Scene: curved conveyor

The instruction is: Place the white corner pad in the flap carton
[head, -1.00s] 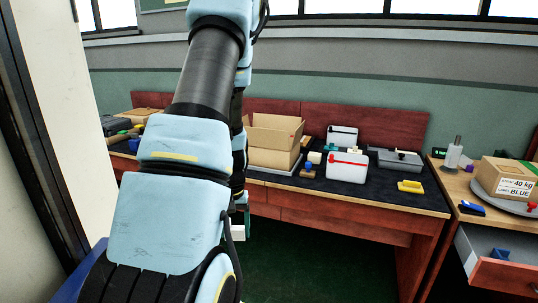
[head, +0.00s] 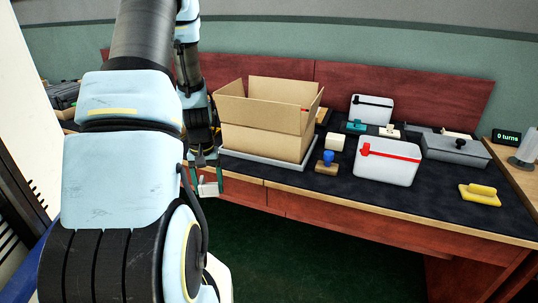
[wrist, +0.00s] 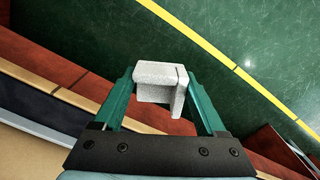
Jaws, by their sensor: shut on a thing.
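My gripper (head: 205,178) hangs in front of the bench's front edge, low and to the left of the flap carton. It is shut on the white corner pad (wrist: 156,76), a pale speckled angled block between the two green fingers in the wrist view. The pad also shows small at the fingertips in the head view (head: 208,190). The flap carton (head: 262,138) is brown cardboard with its flaps standing up and its top open. It stands on a flat grey platform (head: 236,155) on the bench. The carton's floor is hidden.
Right of the carton are a blue-knobbed stamp (head: 327,162), a cream block (head: 337,142), a white box with a red strap (head: 388,161), a grey case (head: 455,149) and a yellow float (head: 480,194). The bench's wooden front edge (head: 400,212) lies beside my gripper. Green floor is open below.

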